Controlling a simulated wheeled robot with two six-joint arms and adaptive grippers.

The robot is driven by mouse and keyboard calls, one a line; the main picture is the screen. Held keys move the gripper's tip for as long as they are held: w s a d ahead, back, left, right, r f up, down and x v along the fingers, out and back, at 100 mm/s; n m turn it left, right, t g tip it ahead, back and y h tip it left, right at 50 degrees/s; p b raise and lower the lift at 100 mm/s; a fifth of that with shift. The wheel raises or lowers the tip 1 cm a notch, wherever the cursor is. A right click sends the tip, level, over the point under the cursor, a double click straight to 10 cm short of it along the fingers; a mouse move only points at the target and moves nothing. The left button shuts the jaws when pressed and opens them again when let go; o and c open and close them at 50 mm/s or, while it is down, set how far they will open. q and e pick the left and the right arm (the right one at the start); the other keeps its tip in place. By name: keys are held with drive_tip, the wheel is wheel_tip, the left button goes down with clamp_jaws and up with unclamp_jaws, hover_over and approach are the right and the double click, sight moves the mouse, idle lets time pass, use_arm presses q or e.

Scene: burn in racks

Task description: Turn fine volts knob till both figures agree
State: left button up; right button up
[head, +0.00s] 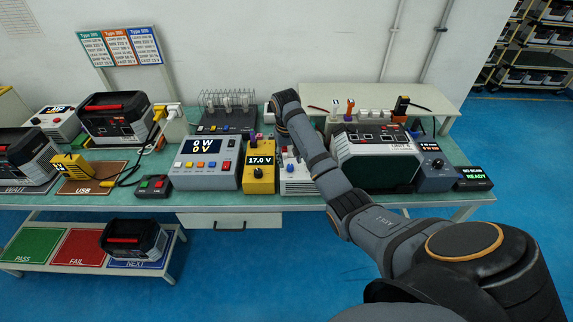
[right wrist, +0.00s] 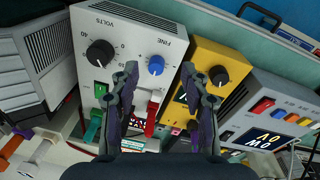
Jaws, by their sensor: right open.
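The white supply box (right wrist: 128,45) fills the middle of the right wrist view, with a black VOLTS knob (right wrist: 100,53) and a smaller blue FINE knob (right wrist: 156,65). My right gripper (right wrist: 159,72) is open and empty, its fingertips on either side of the blue knob in the picture. I cannot tell if they touch it. In the head view my right arm partly covers the supply box (head: 297,182). The yellow meter (head: 259,184) beside it reads 17.0 V; a second voltage figure to compare is not clearly readable. My left gripper is not in view.
The yellow meter's black knob (right wrist: 219,76) is close beside the gripper. A grey-blue load unit (head: 206,172) reading 0 W, 0 V stands left of the meter. A large dark green-fronted unit (head: 376,165) stands right of the supply. Red and green switches lie below the knobs.

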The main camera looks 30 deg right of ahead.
sight(290, 166)
wheel_tip(290, 166, up, 5)
drive_tip(key=w+d, duration=0.1)
drive_tip(key=w, duration=0.1)
drive_tip(key=shift+m+g+y, duration=0.3)
drive_tip(key=shift+m, duration=0.1)
drive_tip(key=f, duration=0.3)
drive_tip(key=f+p, duration=0.1)
drive_tip(key=f, duration=0.3)
drive_tip(key=f+p, duration=0.1)
drive_tip(key=f, duration=0.2)
drive_tip(key=shift+d+f, duration=0.3)
drive_tip(key=shift+d, duration=0.05)
drive_tip(key=shift+c, duration=0.2)
clamp_jaws()
